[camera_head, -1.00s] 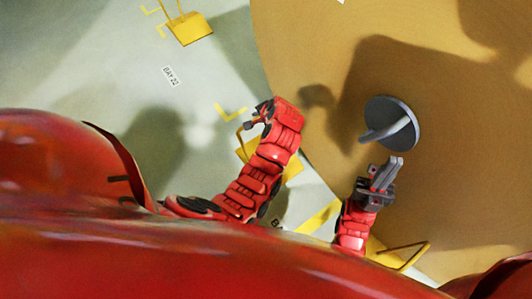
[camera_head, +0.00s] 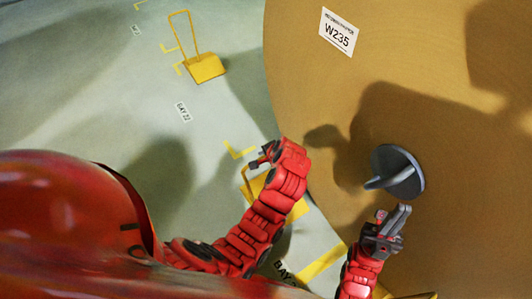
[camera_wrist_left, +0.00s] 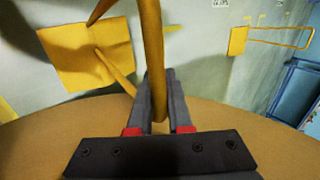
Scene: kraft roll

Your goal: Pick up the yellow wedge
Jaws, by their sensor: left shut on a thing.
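A yellow wedge (camera_head: 258,187) with a bar handle is beside the big brown roll, partly hidden behind my left arm. My left gripper (camera_head: 262,156) is at its handle. In the left wrist view the gripper (camera_wrist_left: 158,115) is shut on the yellow handle (camera_wrist_left: 151,50), and the wedge's flat plate (camera_wrist_left: 85,58) shows to the left. I cannot tell whether the wedge touches the floor. My right gripper (camera_head: 394,216) is just below the grey disc; its finger gap is unclear.
The brown roll (camera_head: 330,95) with a W235 label (camera_head: 337,32) fills the right. A grey disc with a handle (camera_head: 398,172) is on its face. Another yellow wedge (camera_head: 205,69) stands on the floor at upper left. Open floor (camera_head: 90,90) lies left.

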